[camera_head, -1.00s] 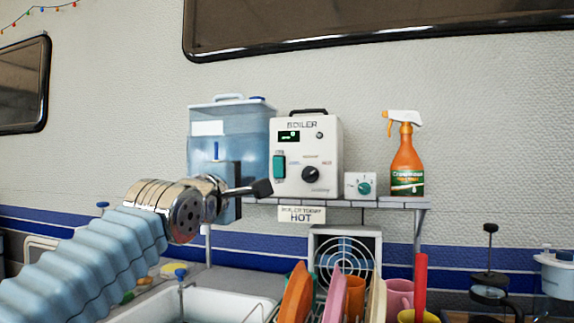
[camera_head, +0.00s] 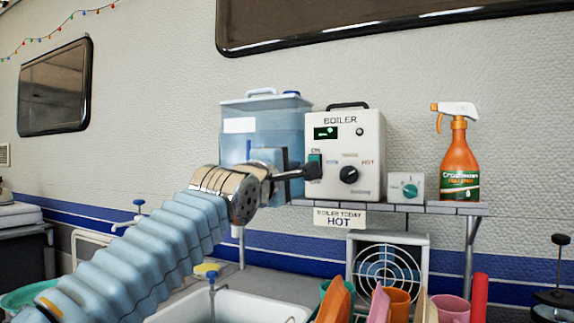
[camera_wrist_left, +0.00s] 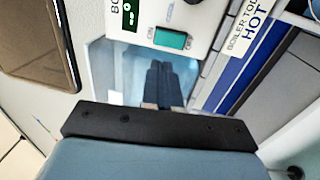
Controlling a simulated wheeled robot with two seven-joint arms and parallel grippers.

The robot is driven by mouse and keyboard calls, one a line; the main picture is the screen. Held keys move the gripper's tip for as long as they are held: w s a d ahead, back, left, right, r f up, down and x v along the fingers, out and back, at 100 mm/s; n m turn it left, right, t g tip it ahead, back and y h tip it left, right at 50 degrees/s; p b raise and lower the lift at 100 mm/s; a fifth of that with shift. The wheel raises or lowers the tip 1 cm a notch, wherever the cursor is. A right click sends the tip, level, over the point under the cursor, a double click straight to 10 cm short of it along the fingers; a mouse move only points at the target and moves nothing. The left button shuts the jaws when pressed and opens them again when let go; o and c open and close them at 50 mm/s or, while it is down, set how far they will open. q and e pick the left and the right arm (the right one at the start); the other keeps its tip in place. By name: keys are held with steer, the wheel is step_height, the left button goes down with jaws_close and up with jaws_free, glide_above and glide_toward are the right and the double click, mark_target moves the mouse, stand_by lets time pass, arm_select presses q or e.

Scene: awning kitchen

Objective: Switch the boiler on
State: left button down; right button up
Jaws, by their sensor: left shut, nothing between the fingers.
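The boiler (camera_head: 368,185) is a white box with a black top handle, a small display showing green marks, a round lamp and a black knob. Its green rocker switch (camera_head: 315,159) is on the left of the front face. In the left wrist view the switch (camera_wrist_left: 171,39) lies between ON and OFF labels; its position is unclear. My left gripper (camera_head: 313,171) is shut and empty, its dark tip covering the switch's lower part in the head view. In the wrist view the fingertips (camera_wrist_left: 158,64) appear just short of the switch; contact cannot be told. My right gripper is not in view.
A blue water container (camera_head: 262,112) stands left of the boiler, behind my gripper. A small white dial box (camera_head: 395,193) and an orange spray bottle (camera_head: 458,160) stand to the right on the shelf (camera_head: 445,210). A sink (camera_head: 240,308) and coloured dishes are below.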

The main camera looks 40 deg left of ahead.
mark_target(312, 159)
arm_select(q)
steer(key=p+x, duration=0.3)
steer(key=x, duration=0.5)
steer(key=shift+w+r, duration=0.15)
steer(key=shift+w+a, duration=0.25)
steer(key=shift+w, duration=0.4)
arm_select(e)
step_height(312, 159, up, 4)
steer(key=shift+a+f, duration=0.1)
